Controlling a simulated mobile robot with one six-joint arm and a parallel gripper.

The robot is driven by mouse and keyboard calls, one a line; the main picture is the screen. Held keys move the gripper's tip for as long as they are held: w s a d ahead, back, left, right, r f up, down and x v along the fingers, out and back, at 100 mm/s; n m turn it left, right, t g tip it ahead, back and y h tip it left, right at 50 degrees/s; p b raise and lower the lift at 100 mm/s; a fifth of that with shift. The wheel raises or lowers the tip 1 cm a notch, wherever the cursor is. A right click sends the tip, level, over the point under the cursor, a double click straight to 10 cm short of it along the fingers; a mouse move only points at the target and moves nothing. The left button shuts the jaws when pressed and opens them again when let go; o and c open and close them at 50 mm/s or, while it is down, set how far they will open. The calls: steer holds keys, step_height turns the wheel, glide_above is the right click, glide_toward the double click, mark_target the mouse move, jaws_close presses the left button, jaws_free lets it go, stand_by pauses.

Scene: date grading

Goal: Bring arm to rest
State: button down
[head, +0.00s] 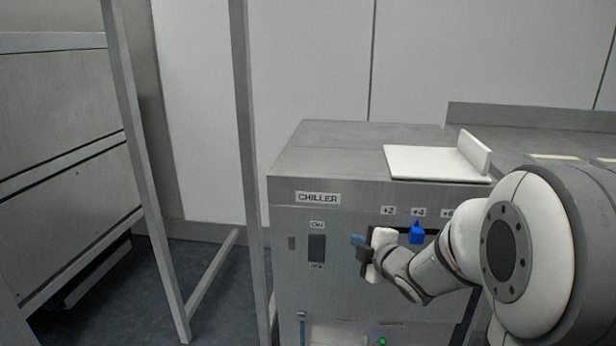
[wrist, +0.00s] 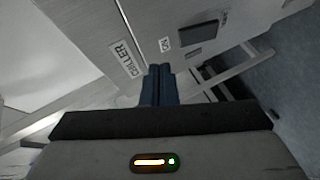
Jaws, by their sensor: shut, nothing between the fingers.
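My gripper (head: 358,241) is in front of the chiller (head: 340,150) in the head view, left of the blue slider knob (head: 416,234). In the wrist view my gripper (wrist: 160,70) has its two dark blue fingers together, with nothing between them. The fingers point across the chiller front, toward the CHILLER label and the dark rocker switch (wrist: 205,29). That switch also shows in the head view (head: 317,248). The arm crosses the right side of the head view and hides part of the chiller front.
A white tray-like board (head: 430,163) with a raised end lies on the chiller top. A metal frame post (head: 243,120) stands left of the chiller. A steel cabinet (head: 60,150) is at far left. A green light (head: 382,341) shows low on the chiller front.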

steer(key=s+d+r+m+g+h+p, duration=0.2)
steer(key=s+d+r+m+h+p, duration=0.25)
steer(key=r+m+p, duration=0.45)
steer(key=s+a+r+m+g+p, duration=0.2)
steer(key=s+r+m+g+p, duration=0.2)
steer(key=s, duration=0.7)
steer(key=s+a+r+m+g+p, duration=0.1)
steer(key=s+r+m+g+p, duration=0.4)
steer(key=s+r+p, duration=0.3)
steer(key=s+p, duration=0.1)
steer(key=s, duration=0.3)
steer(key=shift+s+a+r+m+p, duration=0.2)
steer(key=shift+a+r+m+p, duration=0.15)
steer(key=shift+a+r+m, duration=0.05)
steer(key=shift+h, duration=0.25)
